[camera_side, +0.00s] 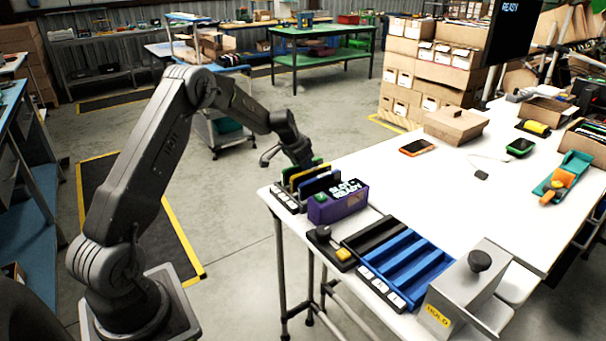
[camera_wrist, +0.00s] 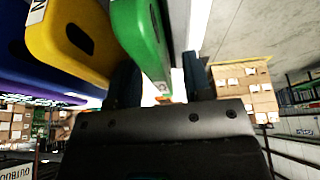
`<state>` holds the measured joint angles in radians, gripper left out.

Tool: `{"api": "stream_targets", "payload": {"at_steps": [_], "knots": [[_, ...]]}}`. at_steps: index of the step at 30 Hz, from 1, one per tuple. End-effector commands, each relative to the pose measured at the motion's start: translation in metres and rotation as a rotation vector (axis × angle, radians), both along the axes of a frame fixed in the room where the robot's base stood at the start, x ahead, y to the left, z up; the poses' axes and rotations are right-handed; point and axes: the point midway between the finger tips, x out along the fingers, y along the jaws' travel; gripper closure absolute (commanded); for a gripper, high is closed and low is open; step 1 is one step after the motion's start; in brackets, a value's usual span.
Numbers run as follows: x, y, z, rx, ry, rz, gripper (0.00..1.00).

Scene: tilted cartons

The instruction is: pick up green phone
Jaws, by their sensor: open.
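A green phone-like slab (camera_side: 303,168) stands on edge in the rack at the table's near left corner, beside a yellow slab (camera_side: 308,175) and a blue one (camera_side: 321,183). My gripper (camera_side: 302,160) is at the rack, over the green slab's end. In the wrist view, my gripper (camera_wrist: 162,78) is open. One dark finger is between the green slab (camera_wrist: 142,38) and the yellow slab (camera_wrist: 68,40), the other to the right of the green slab. I cannot tell whether either finger touches it. The slab's lower part is hidden in the side view.
A purple box (camera_side: 338,204) reading "READY" stands close beside the rack. A button box (camera_side: 330,245), a blue slotted tray (camera_side: 405,270) and a grey block with a knob (camera_side: 465,290) line the front edge. An orange phone (camera_side: 417,147) and a dark green-screened device (camera_side: 520,147) lie farther back.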

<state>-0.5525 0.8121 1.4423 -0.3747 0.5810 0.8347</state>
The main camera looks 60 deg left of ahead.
Motion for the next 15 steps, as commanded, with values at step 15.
{"api": "stream_targets", "payload": {"at_steps": [15], "knots": [[0.0004,0.0,-0.0006,0.0,0.0,-0.001,0.82]]}}
